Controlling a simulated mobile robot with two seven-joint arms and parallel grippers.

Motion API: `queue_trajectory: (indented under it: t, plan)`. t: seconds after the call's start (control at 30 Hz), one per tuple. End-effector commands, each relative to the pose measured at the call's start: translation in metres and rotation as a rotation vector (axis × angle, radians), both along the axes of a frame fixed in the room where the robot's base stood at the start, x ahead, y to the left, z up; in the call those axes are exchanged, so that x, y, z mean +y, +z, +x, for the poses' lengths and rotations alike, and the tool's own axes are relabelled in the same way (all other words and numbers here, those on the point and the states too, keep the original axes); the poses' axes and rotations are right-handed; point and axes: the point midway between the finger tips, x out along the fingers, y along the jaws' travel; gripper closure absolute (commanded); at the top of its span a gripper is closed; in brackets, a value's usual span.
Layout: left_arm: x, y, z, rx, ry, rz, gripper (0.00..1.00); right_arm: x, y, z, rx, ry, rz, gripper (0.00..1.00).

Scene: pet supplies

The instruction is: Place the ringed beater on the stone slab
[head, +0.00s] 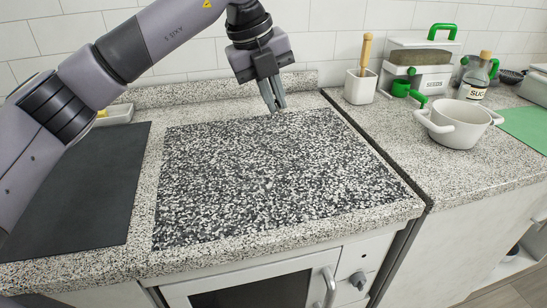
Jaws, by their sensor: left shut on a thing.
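My left gripper (275,107) points down above the back edge of the speckled black-and-white stone slab (265,175). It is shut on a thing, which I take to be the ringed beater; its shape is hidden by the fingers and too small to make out. The tips look close to the slab's surface, but I cannot tell whether anything touches it. The slab lies flat on the counter, and its visible top is bare. My right gripper is not in view.
A dark grey flat board (85,185) lies left of the slab, partly behind my arm. To the right stand a white holder (359,88) with a wooden-handled tool, a green-handled container (420,70), a labelled bottle (474,80) and a white two-handled pot (456,125). A tiled wall closes the back.

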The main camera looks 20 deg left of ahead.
Motion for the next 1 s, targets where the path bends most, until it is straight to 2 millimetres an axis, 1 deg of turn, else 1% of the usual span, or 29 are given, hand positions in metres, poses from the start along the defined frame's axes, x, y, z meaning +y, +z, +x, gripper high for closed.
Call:
queue_trajectory:
  t: [0.03,0.1,0.2,0.3,0.4,0.57,0.67,0.8,0.9,1.0]
  plan:
    - [0.001,-0.016,0.0,0.004,0.001,0.001,1.0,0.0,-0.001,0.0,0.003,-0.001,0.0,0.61]
    - [0.0,-0.035,-0.001,0.004,-0.001,0.001,1.0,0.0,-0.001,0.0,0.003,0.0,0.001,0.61]
    - [0.001,-0.06,-0.001,0.004,-0.001,0.001,1.0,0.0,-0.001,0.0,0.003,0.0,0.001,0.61]
    - [0.0,-0.08,0.0,0.001,0.0,0.0,1.0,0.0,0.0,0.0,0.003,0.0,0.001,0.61]
    - [0.0,-0.092,0.0,0.0,0.0,0.0,1.0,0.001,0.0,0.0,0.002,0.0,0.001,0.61]
    - [0.0,-0.101,0.0,0.0,0.0,0.0,1.0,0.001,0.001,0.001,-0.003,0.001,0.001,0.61]
    - [0.0,-0.114,0.0,0.001,0.0,0.0,1.0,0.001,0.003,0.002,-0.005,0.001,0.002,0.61]
    - [0.0,-0.135,0.0,0.003,0.0,0.001,1.0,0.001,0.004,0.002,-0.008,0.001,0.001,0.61]
    - [0.0,-0.14,0.0,-0.002,-0.001,-0.001,1.0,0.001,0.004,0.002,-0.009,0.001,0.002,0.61]
    - [0.0,-0.14,0.0,-0.003,0.0,0.0,1.0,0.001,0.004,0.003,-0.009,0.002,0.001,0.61]
